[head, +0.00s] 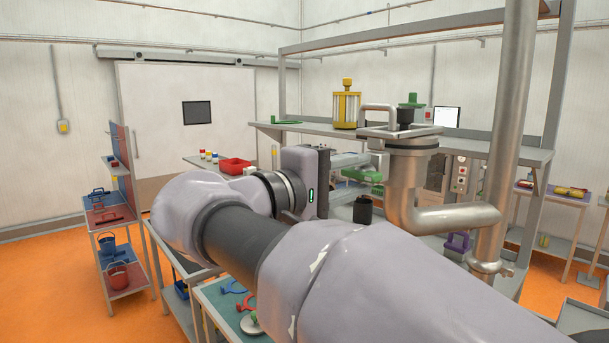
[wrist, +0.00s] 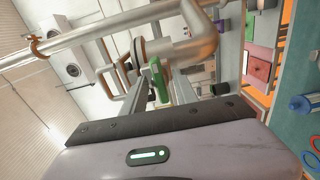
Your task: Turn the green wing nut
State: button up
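A green wing nut (head: 362,176) shows in the head view left of the steel pipe elbow, between the fingers of my gripper (head: 366,168). In the wrist view the green wing nut (wrist: 158,80) is a long upright green piece near the tips of my gripper (wrist: 163,76). The two fingers stand apart, one on each side of it. I cannot tell whether either finger touches it. My own arm hides much of the area below it in the head view.
The steel pipe (head: 400,190) with its flange and frame handle (head: 380,117) stands close to the right of my gripper. A black cup (head: 363,209) is below. A shelf (head: 335,128) with a yellow cage-like piece (head: 346,108) is behind. A red bin (head: 235,166) is further left.

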jog(key=shift+a, duration=0.1)
jog(key=p+v, duration=0.2)
jog(key=v, duration=1.5)
jog(key=shift+s, duration=0.15)
